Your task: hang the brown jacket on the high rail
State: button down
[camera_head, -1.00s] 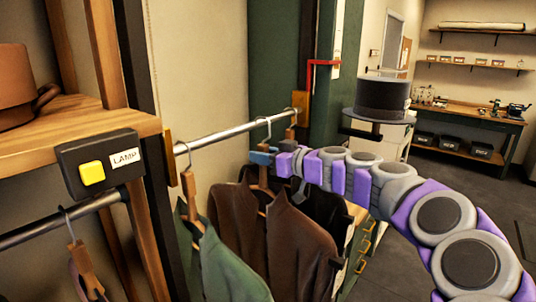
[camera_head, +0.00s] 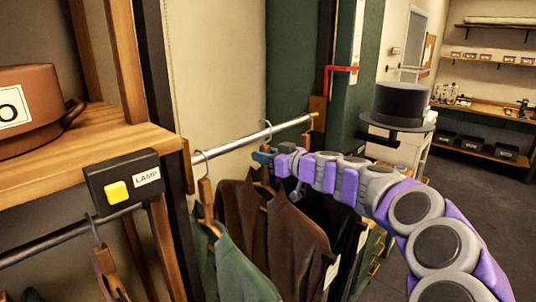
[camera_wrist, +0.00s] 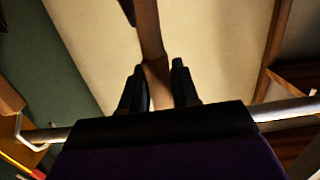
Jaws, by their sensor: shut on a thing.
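The brown jacket (camera_head: 285,235) hangs on a wooden hanger in the head view, between a green jacket (camera_head: 235,270) and a dark jacket (camera_head: 340,225). My gripper (camera_head: 264,158) is shut on the neck of the brown jacket's hanger, just below the high rail (camera_head: 235,145). In the wrist view the fingers close on the wooden hanger (camera_wrist: 152,45), and the rail (camera_wrist: 285,110) passes behind my gripper. One hook (camera_head: 267,128) shows on the rail above my gripper; I cannot tell whose it is. The held hanger's own hook is hidden in the wrist view.
A black top hat (camera_head: 398,105) stands on a support at right. Open floor lies farther right.

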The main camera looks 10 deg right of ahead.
jog(key=shift+d+f+b, duration=0.15)
jog(key=shift+f+b, duration=0.4)
jog(key=shift+b, duration=0.4)
jog(key=shift+a+f+b, duration=0.25)
jog(key=shift+a+b, duration=0.1)
jog(key=shift+b, duration=0.05)
jog(key=shift+d, duration=0.15)
jog(key=c, duration=1)
grip_release()
jog(key=shift+o, duration=1.2)
